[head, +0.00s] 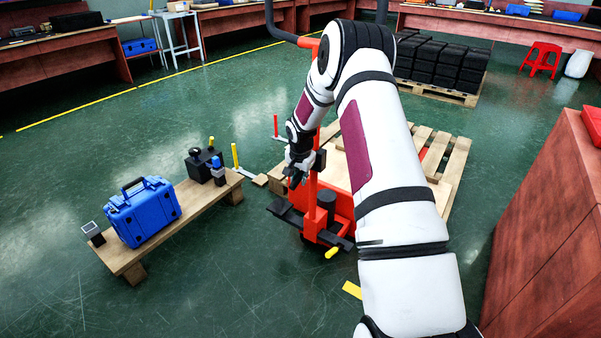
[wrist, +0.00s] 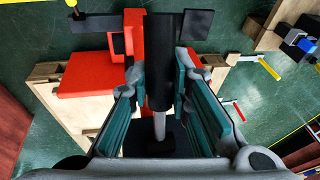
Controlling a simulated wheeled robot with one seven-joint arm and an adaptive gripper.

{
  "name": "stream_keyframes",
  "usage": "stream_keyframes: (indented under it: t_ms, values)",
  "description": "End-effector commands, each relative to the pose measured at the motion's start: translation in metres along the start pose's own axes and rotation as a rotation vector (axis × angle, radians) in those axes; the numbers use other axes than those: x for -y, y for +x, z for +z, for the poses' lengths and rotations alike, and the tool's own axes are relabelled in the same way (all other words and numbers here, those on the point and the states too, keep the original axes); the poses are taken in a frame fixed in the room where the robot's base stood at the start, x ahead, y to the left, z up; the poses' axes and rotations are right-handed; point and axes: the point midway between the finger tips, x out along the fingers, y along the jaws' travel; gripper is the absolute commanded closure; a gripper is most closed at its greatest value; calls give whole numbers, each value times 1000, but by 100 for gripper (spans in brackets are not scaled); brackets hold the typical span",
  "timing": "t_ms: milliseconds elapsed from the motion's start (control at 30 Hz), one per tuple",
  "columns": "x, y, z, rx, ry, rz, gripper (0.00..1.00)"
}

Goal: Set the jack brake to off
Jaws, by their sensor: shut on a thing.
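The orange-red jack (head: 309,205) stands in front of a wooden pallet, its black handle (head: 283,30) rising behind my arm. A yellow-tipped lever (head: 332,252) sticks out low at its front; it also shows at the top left of the wrist view (wrist: 70,3). I cannot tell from its look whether it is the brake or how it is set. My gripper (head: 296,178) is at the jack's upright. In the wrist view its teal pads (wrist: 160,75) are on both sides of a black cylinder (wrist: 159,88) with a grey rod below. The exact contact is partly hidden.
A low wooden bench (head: 150,245) at left carries a blue case (head: 145,212) and small black devices. The wooden pallet (head: 455,165) lies behind the jack. A dark red cabinet (head: 545,230) stands at right. Green floor is open between bench and jack.

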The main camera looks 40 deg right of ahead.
Motion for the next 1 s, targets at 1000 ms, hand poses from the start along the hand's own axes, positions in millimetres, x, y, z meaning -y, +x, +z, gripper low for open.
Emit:
stream_keyframes:
  t_ms: [1000]
  values:
    - [5, -26, -2, 375, 74, -10, 100]
